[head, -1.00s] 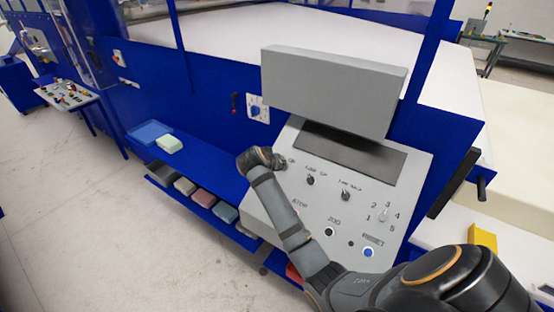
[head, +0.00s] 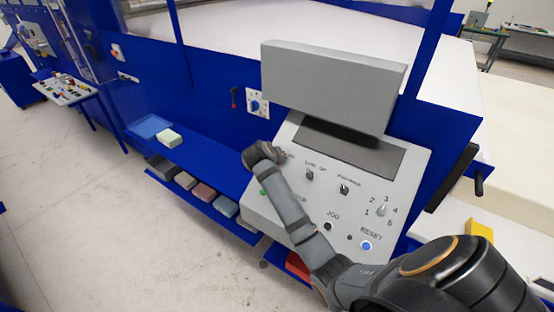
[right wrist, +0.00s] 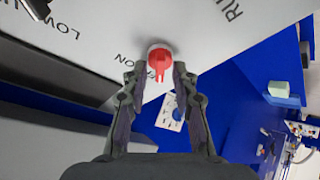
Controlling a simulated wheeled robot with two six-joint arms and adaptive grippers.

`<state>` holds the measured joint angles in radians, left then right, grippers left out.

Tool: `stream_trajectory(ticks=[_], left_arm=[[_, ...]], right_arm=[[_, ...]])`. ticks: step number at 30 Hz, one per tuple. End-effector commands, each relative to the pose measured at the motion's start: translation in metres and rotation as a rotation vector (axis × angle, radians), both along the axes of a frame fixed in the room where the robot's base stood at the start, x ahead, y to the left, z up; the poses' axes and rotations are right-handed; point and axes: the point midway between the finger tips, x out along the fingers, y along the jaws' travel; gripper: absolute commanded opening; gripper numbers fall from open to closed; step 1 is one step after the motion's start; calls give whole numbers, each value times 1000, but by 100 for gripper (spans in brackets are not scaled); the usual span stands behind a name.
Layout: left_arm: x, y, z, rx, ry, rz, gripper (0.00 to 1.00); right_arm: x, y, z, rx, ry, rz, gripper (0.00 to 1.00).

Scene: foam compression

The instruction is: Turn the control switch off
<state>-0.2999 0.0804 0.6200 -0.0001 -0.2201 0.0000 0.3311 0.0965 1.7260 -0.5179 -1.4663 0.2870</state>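A red rotary switch (right wrist: 160,58) with a raised handle sits on the grey control panel (head: 270,213), near the panel edge in the right wrist view. Its handle points down in that picture. My right gripper (right wrist: 159,72) is open, with one finger on each side of the switch; I cannot tell whether they touch it. In the head view my right arm reaches across the panel to its upper left, and its wrist hides the switch and the fingers. My left gripper is not in view.
The panel carries black knobs (head: 344,188), a numbered selector (head: 381,210), a blue reset button (head: 366,245) and a green button (head: 264,192). A grey box (head: 335,85) stands above it. A blue shelf (head: 205,165) with foam blocks lies left. A blue knob (head: 255,105) sits behind.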

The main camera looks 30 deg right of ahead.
Motion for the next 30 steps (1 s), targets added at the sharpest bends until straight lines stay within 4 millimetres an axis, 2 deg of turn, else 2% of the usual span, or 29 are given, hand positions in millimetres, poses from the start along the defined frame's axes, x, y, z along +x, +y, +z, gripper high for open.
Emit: stream_trajectory(ticks=[10,21,30], left_arm=[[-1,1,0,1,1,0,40],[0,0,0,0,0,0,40],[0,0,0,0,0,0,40]], right_arm=[[-2,3,2,2,0,0,32],[-32,40,44,3,-2,1,32],[-36,43,50,0,1,-1,32]])
